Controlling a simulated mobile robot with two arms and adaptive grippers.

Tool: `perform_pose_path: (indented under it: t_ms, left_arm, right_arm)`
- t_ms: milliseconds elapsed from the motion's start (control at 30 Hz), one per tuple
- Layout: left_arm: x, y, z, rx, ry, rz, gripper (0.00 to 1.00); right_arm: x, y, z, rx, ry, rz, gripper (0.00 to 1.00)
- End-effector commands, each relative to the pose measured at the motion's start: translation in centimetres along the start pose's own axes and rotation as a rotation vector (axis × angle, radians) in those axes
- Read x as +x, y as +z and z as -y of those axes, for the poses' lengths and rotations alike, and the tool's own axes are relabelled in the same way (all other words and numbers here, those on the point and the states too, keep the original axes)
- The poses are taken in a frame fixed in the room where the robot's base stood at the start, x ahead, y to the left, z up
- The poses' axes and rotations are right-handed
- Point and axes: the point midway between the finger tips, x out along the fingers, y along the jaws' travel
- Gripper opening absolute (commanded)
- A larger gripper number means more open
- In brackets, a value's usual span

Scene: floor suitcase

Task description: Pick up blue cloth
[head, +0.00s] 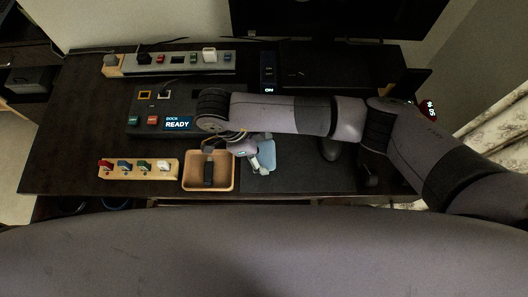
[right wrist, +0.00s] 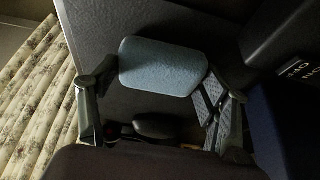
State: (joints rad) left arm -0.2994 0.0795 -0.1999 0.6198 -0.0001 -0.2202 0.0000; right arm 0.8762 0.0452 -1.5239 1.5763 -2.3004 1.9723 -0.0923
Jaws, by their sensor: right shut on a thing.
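The blue cloth (head: 265,156) is a small light-blue, rounded piece beside the wooden tray, over the dark mat on the desk. My right gripper (head: 250,152) reaches down at it, partly hidden by its own wrist. In the right wrist view the cloth (right wrist: 163,65) lies across the space between the fingers of my right gripper (right wrist: 155,88), which are shut on it. I cannot tell whether the cloth is clear of the mat. My left gripper is not in view.
A wooden tray (head: 185,184) holding a dark object stands just left of the gripper.

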Motion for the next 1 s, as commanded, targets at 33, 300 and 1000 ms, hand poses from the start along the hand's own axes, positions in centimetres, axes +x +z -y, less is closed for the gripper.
perform_pose_path:
  t_ms: [33,300,1000]
  left_arm:
    - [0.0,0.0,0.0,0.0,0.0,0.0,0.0]
    - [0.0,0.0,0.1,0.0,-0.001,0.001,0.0]
    - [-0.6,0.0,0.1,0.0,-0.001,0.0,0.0]
  right_arm:
    - [0.0,0.0,0.0,0.0,0.0,0.0,0.57]
    - [0.0,0.0,0.0,0.0,0.0,0.0,0.51]
    - [-11.4,-4.7,0.2,0.0,-0.01,0.0,0.51]
